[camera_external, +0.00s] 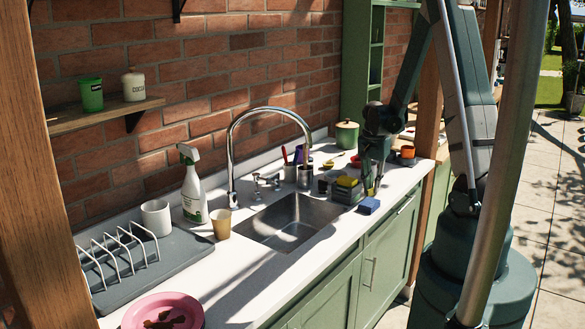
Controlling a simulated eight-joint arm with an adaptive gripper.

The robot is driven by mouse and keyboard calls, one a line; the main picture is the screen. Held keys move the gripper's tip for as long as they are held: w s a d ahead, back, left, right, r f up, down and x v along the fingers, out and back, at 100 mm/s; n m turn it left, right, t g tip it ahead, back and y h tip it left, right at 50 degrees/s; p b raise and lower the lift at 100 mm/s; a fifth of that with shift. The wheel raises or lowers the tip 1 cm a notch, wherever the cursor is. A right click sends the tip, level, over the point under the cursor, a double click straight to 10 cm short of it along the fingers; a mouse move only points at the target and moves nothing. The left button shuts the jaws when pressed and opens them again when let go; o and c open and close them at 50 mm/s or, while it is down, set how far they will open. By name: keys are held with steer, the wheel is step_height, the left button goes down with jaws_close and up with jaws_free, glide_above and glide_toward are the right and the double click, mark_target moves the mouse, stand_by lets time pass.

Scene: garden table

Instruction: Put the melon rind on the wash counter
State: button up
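The white wash counter (328,232) runs along the brick wall, with a steel sink (290,222) set into it. My gripper (371,187) points down over the right part of the counter, just behind a blue block (369,205) and right of a grey caddy (345,194) with a yellow and green sponge. A little yellow shows at my fingertips, but I cannot tell what it is or whether they hold it. I cannot pick out the melon rind for certain. Dark brown pieces (165,320) lie on a pink plate (190,303) at the front left; they are too unclear to name.
A tall tap (233,150) arches over the sink. A spray bottle (192,190), a tan cup (222,223), a white mug (156,217) and a grey drying mat (190,250) with a rack stand left. A green canister (347,134) stands at the back right. The front strip is clear.

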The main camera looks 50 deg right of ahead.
mark_target(371, 189)
steer(key=o, duration=0.4)
steer(key=shift+c, duration=0.2)
steer(key=shift+r, duration=0.25)
step_height(371, 189, up, 12)
steer(key=a, duration=0.1)
steer(key=shift+a, duration=0.25)
stand_by(0.4)
steer(key=shift+f, duration=0.1)
stand_by(0.5)
